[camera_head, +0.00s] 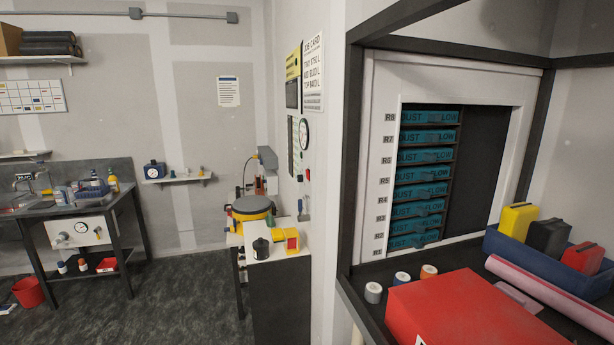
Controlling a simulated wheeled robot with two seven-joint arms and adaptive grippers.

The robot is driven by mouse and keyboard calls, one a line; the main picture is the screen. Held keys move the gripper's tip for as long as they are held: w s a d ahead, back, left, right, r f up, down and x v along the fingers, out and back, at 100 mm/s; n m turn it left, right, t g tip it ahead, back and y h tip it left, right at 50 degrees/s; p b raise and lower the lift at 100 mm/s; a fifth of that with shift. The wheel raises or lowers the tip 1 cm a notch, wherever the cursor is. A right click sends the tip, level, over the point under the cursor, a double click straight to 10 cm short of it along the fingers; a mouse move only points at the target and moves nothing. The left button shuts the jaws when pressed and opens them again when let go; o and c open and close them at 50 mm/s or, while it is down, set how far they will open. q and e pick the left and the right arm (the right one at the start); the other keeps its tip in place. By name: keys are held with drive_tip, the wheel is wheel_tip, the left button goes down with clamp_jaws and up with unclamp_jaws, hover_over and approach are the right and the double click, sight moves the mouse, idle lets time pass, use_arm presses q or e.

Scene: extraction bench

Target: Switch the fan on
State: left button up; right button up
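I cannot make out a fan or a fan switch for certain. On the narrow white wall in the middle is a round gauge (304,134), with a small red part (308,174) below it that is too small to identify. To the right, a white-framed opening (388,80) holds a stack of teal filter cartridges (422,174) marked "DUST" and "FLOW", beside labels R8 down to R1. The part of the opening right of the cartridges is dark. Neither of my grippers is in view.
A dark bench at right carries a red box (455,308), a blue tray (540,262) of coloured cases, a pink roll (550,292) and small rolls (401,278). A white-topped cabinet (278,250) and a sink bench (80,212) stand farther off. The floor (180,290) between them is clear.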

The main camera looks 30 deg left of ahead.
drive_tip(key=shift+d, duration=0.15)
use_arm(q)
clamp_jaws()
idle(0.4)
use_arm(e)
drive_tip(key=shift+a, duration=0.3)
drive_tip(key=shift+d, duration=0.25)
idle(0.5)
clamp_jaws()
